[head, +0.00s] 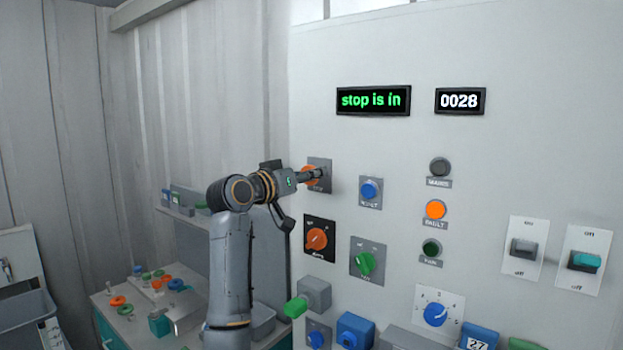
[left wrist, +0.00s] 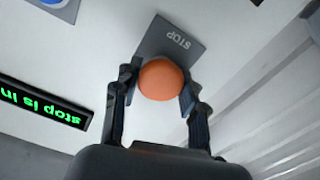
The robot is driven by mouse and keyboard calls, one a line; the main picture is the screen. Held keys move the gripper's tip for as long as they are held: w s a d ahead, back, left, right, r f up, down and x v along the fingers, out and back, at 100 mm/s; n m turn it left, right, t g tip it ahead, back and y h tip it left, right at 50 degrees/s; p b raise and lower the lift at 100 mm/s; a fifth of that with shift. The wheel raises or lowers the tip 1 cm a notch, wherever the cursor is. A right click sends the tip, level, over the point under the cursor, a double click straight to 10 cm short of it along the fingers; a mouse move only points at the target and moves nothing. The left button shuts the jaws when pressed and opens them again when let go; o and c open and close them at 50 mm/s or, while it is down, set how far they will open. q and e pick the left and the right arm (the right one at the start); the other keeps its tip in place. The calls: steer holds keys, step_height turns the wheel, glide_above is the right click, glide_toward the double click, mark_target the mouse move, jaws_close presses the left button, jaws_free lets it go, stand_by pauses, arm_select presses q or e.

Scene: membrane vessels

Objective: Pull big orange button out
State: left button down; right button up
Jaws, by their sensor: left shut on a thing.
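The big orange button (left wrist: 161,80) is a round knob on a grey plate marked STOP (left wrist: 180,38), fixed to the white panel. In the head view the button (head: 308,174) is partly hidden behind my left gripper (head: 318,175). In the left wrist view my left gripper (left wrist: 154,92) has one finger on each side of the button and is shut on it. The display (head: 373,100) on the panel reads "stop is in". My right gripper is in neither view.
A blue button (head: 370,190) is to the right of the STOP plate, and an orange rotary knob (head: 317,239) is below it. A green knob (head: 364,263) and a green-tipped grey box (head: 314,293) sit lower. A bench with small coloured parts (head: 118,301) stands at left.

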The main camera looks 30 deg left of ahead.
arm_select(q)
steer(key=c, duration=1.1)
jaws_free()
steer(key=shift+f, duration=0.1)
steer(key=shift+c, duration=0.2)
steer(key=o, duration=0.4)
steer(key=shift+s, duration=0.15)
steer(key=s, duration=0.8)
steer(key=s+a, duration=0.1)
steer(key=s, duration=0.3)
